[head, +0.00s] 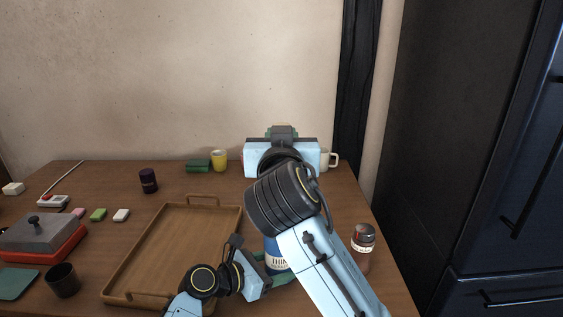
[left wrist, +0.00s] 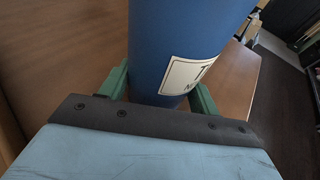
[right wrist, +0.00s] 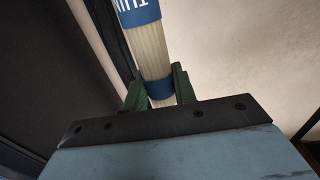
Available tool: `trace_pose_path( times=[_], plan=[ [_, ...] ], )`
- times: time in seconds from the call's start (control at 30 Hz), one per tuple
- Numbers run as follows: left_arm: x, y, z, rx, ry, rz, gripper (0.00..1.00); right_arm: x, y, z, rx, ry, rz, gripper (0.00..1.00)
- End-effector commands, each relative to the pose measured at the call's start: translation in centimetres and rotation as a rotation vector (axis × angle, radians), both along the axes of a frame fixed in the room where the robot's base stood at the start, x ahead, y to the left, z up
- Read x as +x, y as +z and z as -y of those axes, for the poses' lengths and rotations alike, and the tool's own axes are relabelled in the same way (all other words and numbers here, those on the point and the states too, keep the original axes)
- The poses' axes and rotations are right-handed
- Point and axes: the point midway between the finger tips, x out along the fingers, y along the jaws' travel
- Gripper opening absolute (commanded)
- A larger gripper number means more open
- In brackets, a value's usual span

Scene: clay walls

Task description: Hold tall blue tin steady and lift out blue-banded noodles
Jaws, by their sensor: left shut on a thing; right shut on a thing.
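The tall blue tin (head: 272,256) with a cream label stands at the table's front right, partly hidden by my arms. My left gripper (head: 283,279) is shut around it from the left; the green fingers straddle the tin (left wrist: 175,45) in the left wrist view. My right gripper (right wrist: 158,90) is shut on the blue-banded noodles (right wrist: 151,52), a pale bundle with a lettered blue band and a plain blue band between the fingers. The tin's mouth is hidden.
A wooden tray (head: 122,291) lies left of the tin. A dark-lidded jar (head: 363,240) stands at the right. A yellow mug (head: 219,160) and a white mug (head: 329,161) are at the back. A red-and-grey box (head: 42,238) and dark cup (head: 63,281) stand at left.

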Motion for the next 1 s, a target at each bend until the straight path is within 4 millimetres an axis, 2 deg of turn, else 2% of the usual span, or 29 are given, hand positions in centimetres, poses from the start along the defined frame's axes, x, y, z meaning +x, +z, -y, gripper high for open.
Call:
trace_pose_path(
  times=[0.1,0.37,0.4,0.57,0.87,1.0],
  plan=[
    [-0.04,-0.11,0.00,0.001,-0.001,-0.002,0.49,-0.01,0.71,0.00,0.002,0.001,0.001,0.00],
    [-0.04,-0.11,-0.01,0.001,-0.001,-0.002,0.49,0.00,0.79,0.01,0.001,0.001,0.001,0.00],
    [-0.04,-0.11,-0.01,0.001,-0.001,-0.002,0.66,0.00,0.79,0.00,0.001,0.001,0.001,0.00],
    [-0.03,-0.08,-0.01,0.002,0.000,-0.001,0.87,0.00,0.77,0.00,0.001,0.000,0.001,0.00],
    [-0.06,-0.01,-0.10,0.000,0.000,0.000,0.88,0.00,0.75,0.01,0.001,0.000,0.001,0.00],
    [-0.60,0.22,-0.98,0.001,0.001,0.000,0.88,0.00,0.75,0.01,0.001,0.000,0.001,0.00]
  ],
)
